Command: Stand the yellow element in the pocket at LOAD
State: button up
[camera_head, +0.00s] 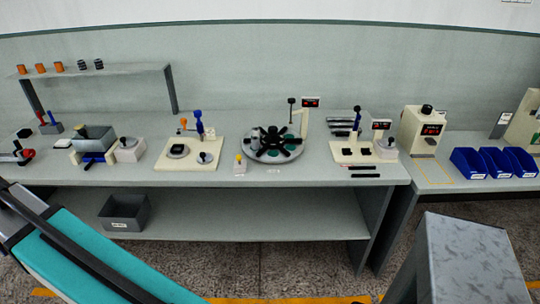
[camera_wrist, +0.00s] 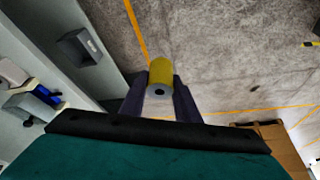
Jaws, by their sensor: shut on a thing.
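The yellow element (camera_wrist: 160,72) is a short yellow cylinder with a pale grey end and a dark centre hole. In the wrist view it sits between the two dark fingers of my gripper (camera_wrist: 160,98), which is shut on it. Its pale end faces the wrist camera, and the floor is behind it. In the head view a round grey turntable (camera_head: 273,144) with a black star-shaped hub and green spots stands mid-bench. Small labels lie at its front edge, too small to read, so I cannot tell which pocket is LOAD. The fingers and the element are not distinguishable in the head view.
A small pale block with a yellow top (camera_head: 239,164) stands left of the turntable. A cream fixture (camera_head: 190,154) is further left, another (camera_head: 365,152) to the right. Blue bins (camera_head: 497,162) stand on the right bench. A grey bin (camera_head: 124,212) is on the lower shelf.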

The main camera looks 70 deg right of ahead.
jog(key=s+d+f+m+g+h+b, duration=0.1)
jog(key=s+d+m, duration=0.25)
jog(key=d, duration=1.05)
jog(key=s+d+f+m+h+b, duration=0.1)
jog(key=s+d+f+m, duration=0.3)
jog(key=d, duration=1.1)
jog(key=s+d+r+m+g+h, duration=0.1)
jog(key=s+d+m, duration=0.35)
jog(key=d, duration=0.95)
jog(key=s+d+f+m+g, duration=0.1)
jog(key=s+d+m, duration=0.1)
jog(key=s+d, duration=0.6)
jog(key=s+d+f+m+g+h+b, duration=0.1)
jog(key=s+d+m, duration=0.2)
jog(key=s+d, duration=0.5)
jog(key=s+d+f+m+g+b, duration=0.1)
jog(key=s+d+m, duration=0.2)
jog(key=s+d, duration=0.5)
jog(key=s, duration=1.3)
jog(key=shift+s+d+f+g, duration=0.15)
jog(key=shift+d+f+g, duration=0.05)
jog(key=shift+d+g, duration=0.1)
